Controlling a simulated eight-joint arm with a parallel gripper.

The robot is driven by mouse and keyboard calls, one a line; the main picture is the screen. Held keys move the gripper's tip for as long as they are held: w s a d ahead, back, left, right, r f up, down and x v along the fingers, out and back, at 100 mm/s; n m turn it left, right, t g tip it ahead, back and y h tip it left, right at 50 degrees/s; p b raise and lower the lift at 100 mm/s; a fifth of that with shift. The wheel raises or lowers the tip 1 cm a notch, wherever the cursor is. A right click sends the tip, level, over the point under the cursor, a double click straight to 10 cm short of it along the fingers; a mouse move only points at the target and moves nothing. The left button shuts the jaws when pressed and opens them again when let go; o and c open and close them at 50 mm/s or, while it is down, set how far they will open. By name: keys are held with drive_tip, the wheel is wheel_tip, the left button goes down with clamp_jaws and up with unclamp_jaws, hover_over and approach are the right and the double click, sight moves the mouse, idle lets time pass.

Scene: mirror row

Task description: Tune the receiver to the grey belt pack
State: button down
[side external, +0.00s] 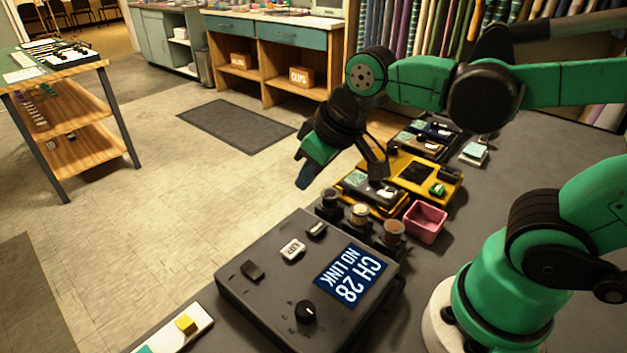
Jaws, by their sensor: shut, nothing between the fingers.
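The receiver (300,280) is a dark grey box in the foreground. Its blue screen (351,274) reads "CH 28 NO LINK", turned as seen from here. A white button marked "UP" (292,250), dark buttons and a black round knob (306,312) are on its top. My gripper (306,178) is shut and empty, in the air beyond the receiver, left of the yellow tray. A small grey device (372,188) lies in the near part of the yellow tray (455,188); I cannot tell whether it is the grey belt pack or read any channel on it.
A pink bin (425,221) and several small round pots (359,213) stand behind the receiver. A darker tray (420,138) of small devices is farther back. A white strip with a yellow block (186,323) lies front left.

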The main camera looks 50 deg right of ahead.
drive_tip(key=d+t, duration=0.1)
drive_tip(key=s+d+m+t, duration=0.1)
drive_tip(key=d, duration=0.1)
drive_tip(key=shift+d+f+m+h, duration=0.15)
drive_tip(key=shift+m+h, duration=0.15)
